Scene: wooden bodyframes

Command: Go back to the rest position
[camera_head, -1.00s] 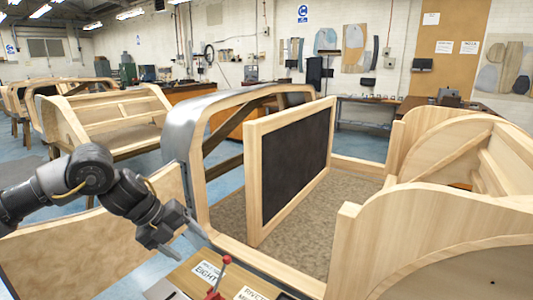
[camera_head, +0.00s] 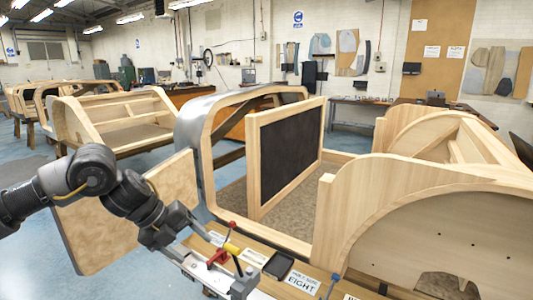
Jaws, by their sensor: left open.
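My left arm comes in from the left in the head view. Its dark grey gripper (camera_head: 204,250) is open at the lower middle, over the near end of a wooden workbench (camera_head: 312,262). My right gripper is not in view.
A wooden bodyframe (camera_head: 400,213) with a curved panel stands close on the right. A door frame with a black panel (camera_head: 287,158) stands in the middle. A tan panel (camera_head: 127,225) is behind my left arm. Blue floor (camera_head: 30,245) is free at left.

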